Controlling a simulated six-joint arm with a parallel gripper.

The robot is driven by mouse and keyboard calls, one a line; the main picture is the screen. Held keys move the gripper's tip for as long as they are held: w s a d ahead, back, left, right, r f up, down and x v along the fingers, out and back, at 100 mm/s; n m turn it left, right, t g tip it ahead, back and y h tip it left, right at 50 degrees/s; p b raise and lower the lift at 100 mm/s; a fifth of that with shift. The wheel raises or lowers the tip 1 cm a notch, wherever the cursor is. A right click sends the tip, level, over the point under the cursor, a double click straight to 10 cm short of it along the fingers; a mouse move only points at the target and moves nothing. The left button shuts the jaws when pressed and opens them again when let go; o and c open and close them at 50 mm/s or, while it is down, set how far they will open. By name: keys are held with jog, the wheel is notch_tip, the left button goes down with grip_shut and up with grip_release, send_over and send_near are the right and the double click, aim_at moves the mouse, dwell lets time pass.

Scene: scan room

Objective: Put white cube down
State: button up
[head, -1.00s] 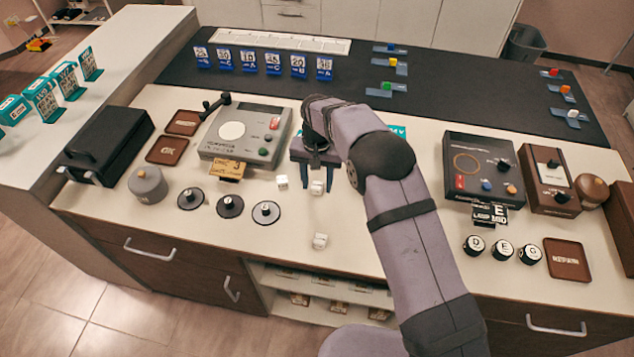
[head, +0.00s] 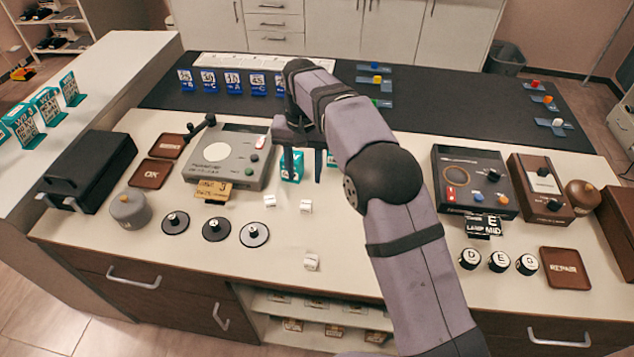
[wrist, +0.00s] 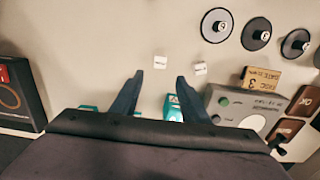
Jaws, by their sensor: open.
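Three small white cubes lie on the cream counter (head: 370,282). One cube (head: 270,201) is on the left, a second cube (head: 306,206) stands just right of it, and a third cube (head: 312,262) lies closer to the front edge. My gripper (head: 303,178) is open and empty, raised above the counter behind the two rear cubes. In the wrist view, its fingers (wrist: 158,76) are spread wide with nothing between them. Two cubes show past the fingertips there, one cube (wrist: 160,62) in line with the gap and another cube (wrist: 200,68) to the right.
A grey device (head: 225,158) with a yellow tag (head: 213,190) stands left of my gripper. Black discs with knobs (head: 216,228) lie in front of it. A teal card stand (head: 291,167) is behind the fingers. A dark device (head: 470,180) stands right. Counter around the front cube is clear.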

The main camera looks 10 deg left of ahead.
jog(key=s+d, duration=0.4)
jog(key=d, duration=0.4)
jog(key=s+d, duration=0.3)
jog(key=d, duration=0.5)
jog(key=s+d+f, duration=0.2)
jog(key=s+d, duration=0.3)
jog(key=s, duration=0.4)
jog(key=s+d+f, duration=0.2)
jog(key=s+d, duration=0.4)
jog(key=s, duration=0.4)
jog(key=shift+f, duration=0.15)
jog(key=shift+o, duration=0.6)
